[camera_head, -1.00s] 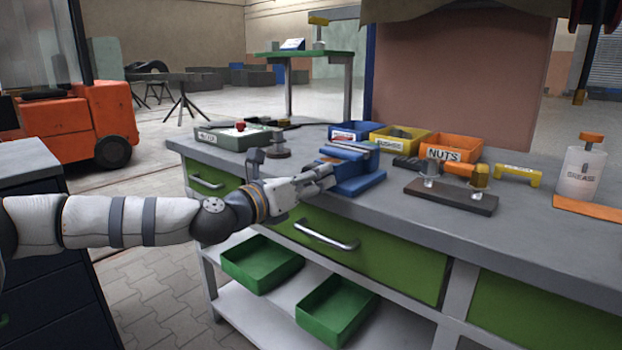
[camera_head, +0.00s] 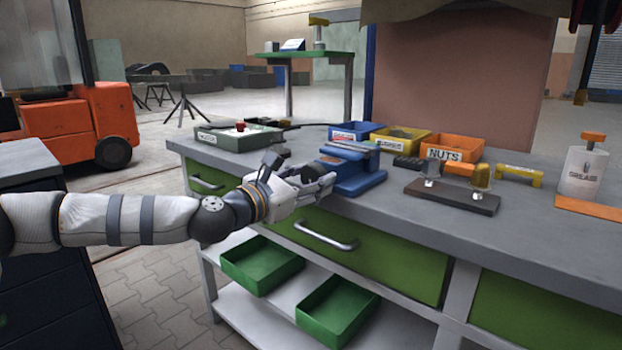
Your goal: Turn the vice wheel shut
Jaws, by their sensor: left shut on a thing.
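The blue vice (camera_head: 358,172) stands on the grey workbench (camera_head: 400,222) near its front edge. Its wheel, on the side facing my left arm, is mostly hidden behind my gripper. My left gripper (camera_head: 322,183) comes in from the left at the vice's near-left side and is shut on the vice wheel. The jaw gap of the vice is hard to make out from here. My right gripper is not in view.
On the bench, a grey-green tray (camera_head: 232,138) stands left of the vice. Blue (camera_head: 352,131), yellow (camera_head: 402,137) and orange NUTS (camera_head: 452,149) bins stand behind. A dark block with fittings (camera_head: 452,196) lies to the right, and a white bottle (camera_head: 582,174) further right. A drawer handle (camera_head: 325,236) juts out below.

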